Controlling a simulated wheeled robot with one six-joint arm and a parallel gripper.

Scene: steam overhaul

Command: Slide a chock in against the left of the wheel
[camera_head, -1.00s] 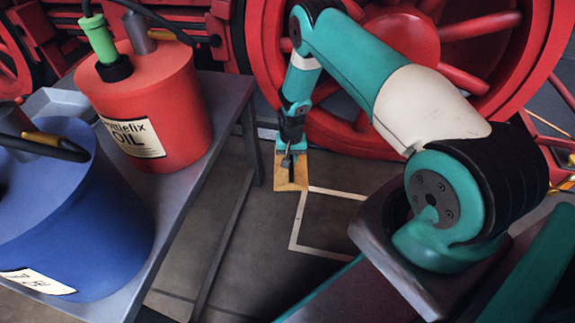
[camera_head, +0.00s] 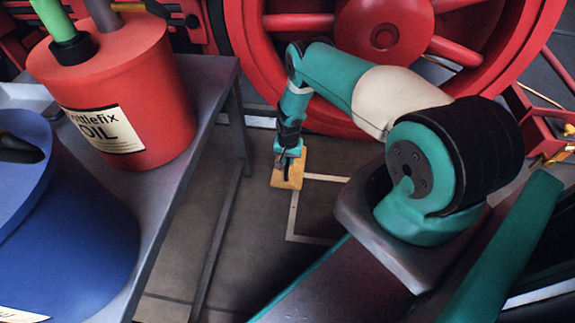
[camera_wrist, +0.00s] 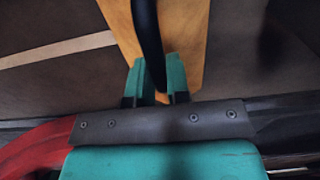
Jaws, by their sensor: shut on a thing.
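The chock (camera_head: 288,171) is a yellow-orange wooden block with a dark handle on top. It is at floor level just in front of the big red wheel (camera_head: 335,122), at the wheel's lower left. My gripper (camera_head: 287,155) points down over the chock. In the wrist view my gripper's teal fingers (camera_wrist: 155,80) are shut on the black handle (camera_wrist: 149,45), with the wood of the chock (camera_wrist: 185,35) behind it. Whether the chock touches the wheel or the floor I cannot tell.
A grey table (camera_head: 200,90) on the left carries a red oil can (camera_head: 150,75) and a blue can (camera_head: 80,220). Its leg stands left of the chock. White lines (camera_head: 292,215) mark the floor to the right. Open floor lies in front.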

